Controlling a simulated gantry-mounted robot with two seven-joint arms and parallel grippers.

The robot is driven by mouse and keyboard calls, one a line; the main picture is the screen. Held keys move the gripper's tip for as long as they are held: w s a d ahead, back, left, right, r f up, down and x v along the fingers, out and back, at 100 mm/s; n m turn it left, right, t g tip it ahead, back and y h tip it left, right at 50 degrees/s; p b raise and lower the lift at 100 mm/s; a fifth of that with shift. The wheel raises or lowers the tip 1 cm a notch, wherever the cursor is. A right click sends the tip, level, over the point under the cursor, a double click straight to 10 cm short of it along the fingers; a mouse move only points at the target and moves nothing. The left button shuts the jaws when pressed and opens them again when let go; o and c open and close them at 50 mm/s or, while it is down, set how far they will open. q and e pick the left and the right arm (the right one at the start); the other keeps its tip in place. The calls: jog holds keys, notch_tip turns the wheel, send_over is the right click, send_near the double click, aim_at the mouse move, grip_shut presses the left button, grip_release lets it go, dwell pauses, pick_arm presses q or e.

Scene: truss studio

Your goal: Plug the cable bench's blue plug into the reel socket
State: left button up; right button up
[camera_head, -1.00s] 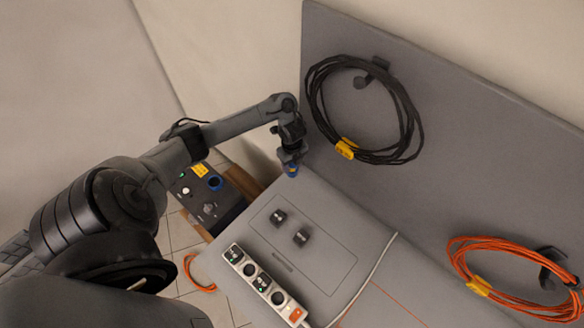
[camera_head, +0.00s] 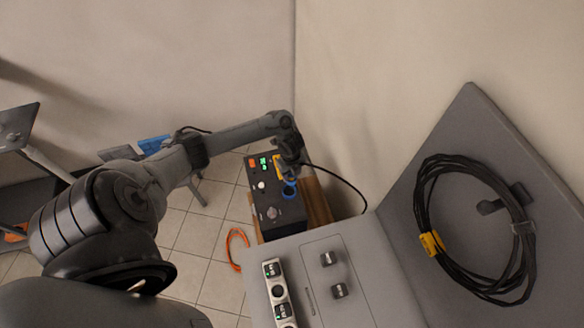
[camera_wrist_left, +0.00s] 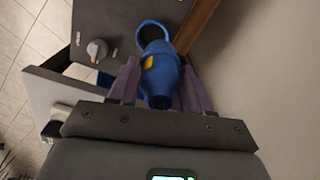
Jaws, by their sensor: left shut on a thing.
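My left gripper (camera_head: 289,172) is over the dark reel box in the head view. In the left wrist view its two purple-grey fingers (camera_wrist_left: 158,90) are shut on the blue plug (camera_wrist_left: 160,75), which has a yellow label. The blue-rimmed reel socket (camera_wrist_left: 152,30) is just beyond the plug's far end, which overlaps it in that view. I cannot tell whether they touch. My right gripper is not in view.
The dark box (camera_head: 256,222) carries knobs and a yellow label. A grey bench (camera_head: 390,290) with a power strip (camera_head: 277,290) is in front. A coiled black cable (camera_head: 428,205) hangs on the grey panel. An orange cable (camera_head: 231,250) lies on the tiled floor.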

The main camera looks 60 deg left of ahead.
aim_at(289, 184)
pick_arm(q)
jog(key=shift+s+a+r, duration=0.1)
jog(key=shift+s, duration=0.45)
jog(key=shift+d+f, duration=0.25)
jog(key=shift+f, duration=0.3)
notch_tip(289, 184, down, 4)
jog(key=b, duration=0.4)
jog(key=shift+f+b, duration=0.15)
jog(key=shift+b, duration=0.2)
jog(key=shift+f+b, duration=0.4)
jog(key=shift+f, duration=0.15)
jog(key=shift+f+b, duration=0.3)
jog(key=shift+f, duration=0.35)
jog(key=shift+f+b, duration=0.7)
jog(key=shift+f, duration=0.2)
